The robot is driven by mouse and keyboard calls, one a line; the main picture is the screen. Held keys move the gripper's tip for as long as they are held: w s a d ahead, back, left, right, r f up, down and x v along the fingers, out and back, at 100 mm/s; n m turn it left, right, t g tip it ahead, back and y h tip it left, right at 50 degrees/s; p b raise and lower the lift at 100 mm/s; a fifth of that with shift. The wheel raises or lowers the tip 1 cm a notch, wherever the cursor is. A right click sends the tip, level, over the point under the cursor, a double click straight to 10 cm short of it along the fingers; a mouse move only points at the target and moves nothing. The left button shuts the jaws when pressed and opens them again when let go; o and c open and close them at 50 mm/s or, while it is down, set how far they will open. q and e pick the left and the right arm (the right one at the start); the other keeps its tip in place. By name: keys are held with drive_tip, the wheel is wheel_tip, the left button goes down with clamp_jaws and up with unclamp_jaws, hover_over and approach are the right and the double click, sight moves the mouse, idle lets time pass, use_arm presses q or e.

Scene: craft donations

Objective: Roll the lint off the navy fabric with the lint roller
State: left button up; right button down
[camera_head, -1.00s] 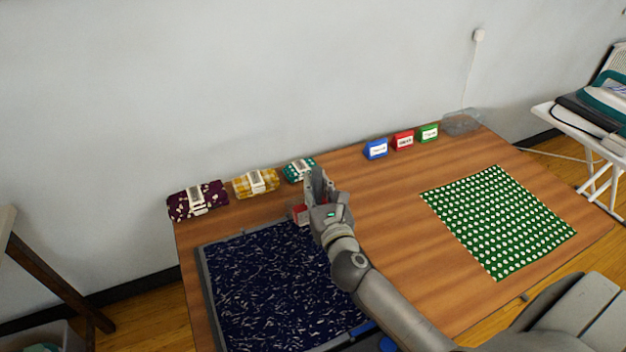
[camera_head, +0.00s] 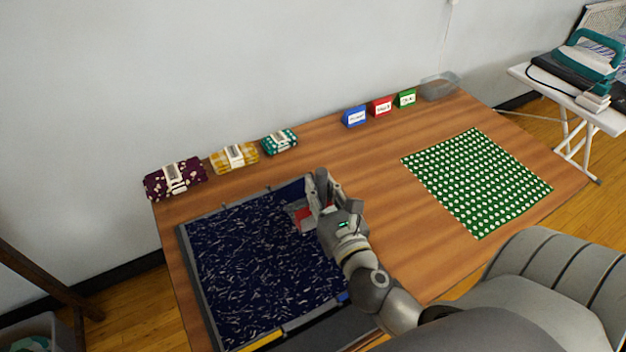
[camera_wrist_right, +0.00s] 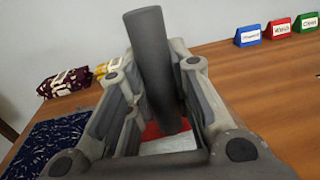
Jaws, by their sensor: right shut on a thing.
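The navy fabric (camera_head: 255,262) lies in a grey-edged frame on the left part of the table, covered with many white flecks. My right gripper (camera_head: 318,192) is at the frame's far right corner, shut on the lint roller. In the right wrist view the roller's dark grey handle (camera_wrist_right: 153,65) stands tilted between the fingers of the right gripper (camera_wrist_right: 152,95). Below it shows a red and white part (camera_wrist_right: 165,140). In the head view the roller's pale and red head (camera_head: 303,212) shows beside the fingers, at the fabric's far right edge; whether it touches the fabric I cannot tell. My left gripper is not in view.
Folded bundles in maroon (camera_head: 174,180), yellow (camera_head: 234,157) and teal (camera_head: 280,141) lie behind the frame. Blue (camera_head: 354,116), red (camera_head: 382,106) and green (camera_head: 407,99) labels and a clear box (camera_head: 438,86) stand at the back. A green dotted cloth (camera_head: 478,180) lies right.

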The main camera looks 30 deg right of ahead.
drive_tip(key=d+b+v, duration=0.2)
drive_tip(key=v, duration=1.4)
drive_tip(key=shift+s+d, duration=0.2)
drive_tip(key=shift+s, duration=0.25)
wheel_tip(320, 180, up, 5)
drive_tip(key=p, duration=0.4)
drive_tip(key=shift+p, duration=0.35)
drive_tip(key=shift+w, duration=0.1)
